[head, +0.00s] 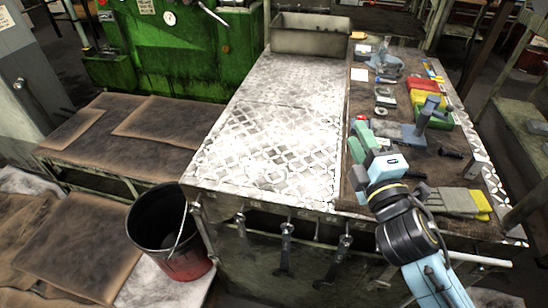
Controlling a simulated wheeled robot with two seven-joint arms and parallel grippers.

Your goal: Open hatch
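No part that I can clearly identify as the hatch shows in the head view. The green machine (185,62) stands at the upper left, with a dial and a lever on its face, and its top is cut off by the picture edge. My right gripper (362,132) reaches in from the lower right, over the workbench between the metal plate and the tools. It is apart from the green machine. Its fingers are small and foreshortened, so I cannot tell whether they are open or shut. My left gripper is not in view.
The workbench's bright tread-plate top (270,150) is clear. Tools, a blue vise-like device (428,118) and gloves (455,202) lie on its right side. A metal bin (310,38) is at the back. A black-red bucket (170,235) and a brown-topped low table (125,135) stand left.

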